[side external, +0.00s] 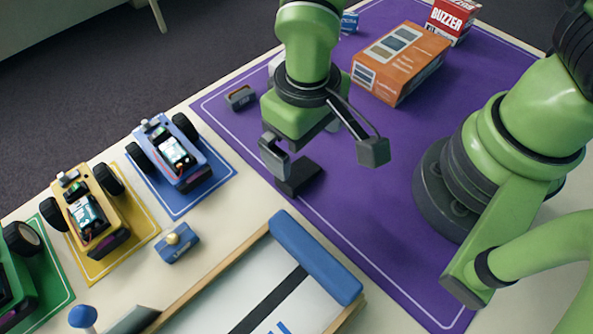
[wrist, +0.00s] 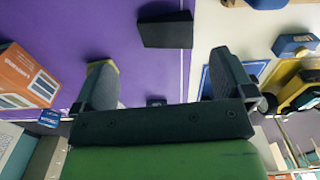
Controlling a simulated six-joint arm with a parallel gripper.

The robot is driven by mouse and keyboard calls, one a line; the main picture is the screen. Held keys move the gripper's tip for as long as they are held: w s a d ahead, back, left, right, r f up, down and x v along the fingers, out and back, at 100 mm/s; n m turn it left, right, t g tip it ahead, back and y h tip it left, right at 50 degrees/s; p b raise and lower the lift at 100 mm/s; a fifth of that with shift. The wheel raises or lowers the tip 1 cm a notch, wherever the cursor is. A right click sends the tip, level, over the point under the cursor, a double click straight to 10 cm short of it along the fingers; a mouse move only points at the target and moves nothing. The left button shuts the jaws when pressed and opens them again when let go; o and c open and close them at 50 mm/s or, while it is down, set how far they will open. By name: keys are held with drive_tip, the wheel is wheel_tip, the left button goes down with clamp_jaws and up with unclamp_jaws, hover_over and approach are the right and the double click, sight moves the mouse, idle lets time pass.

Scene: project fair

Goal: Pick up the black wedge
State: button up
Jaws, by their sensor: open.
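The black wedge (side external: 299,175) lies on the purple mat (side external: 372,221) near its left edge in the side view. In the wrist view the wedge (wrist: 166,30) lies ahead of the fingertips, between their lines, close to the mat's white border. My gripper (side external: 322,150) is above the mat, just over and beside the wedge, with its two fingers spread and nothing between them. In the wrist view my gripper (wrist: 163,72) also shows open and empty. The side view does not clearly show how high the fingertips are above the wedge.
An orange box (side external: 400,62) and a red buzzer box (side external: 453,18) stand at the back of the mat. A small dark block (side external: 240,96) lies at its left. Blue (side external: 172,152) and yellow (side external: 92,212) wheeled cars stand left. A blue-ended board (side external: 316,258) lies in front.

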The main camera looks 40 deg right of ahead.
sight(299, 171)
drive_tip(key=shift+w+a+f, duration=0.1)
drive_tip(key=shift+a+f, duration=0.1)
drive_tip(key=shift+f, duration=1.65)
drive_tip(key=shift+w+a+f, duration=0.1)
drive_tip(key=shift+a+f, duration=0.05)
drive_tip(key=shift+f, duration=1.7)
drive_tip(key=c, duration=0.9)
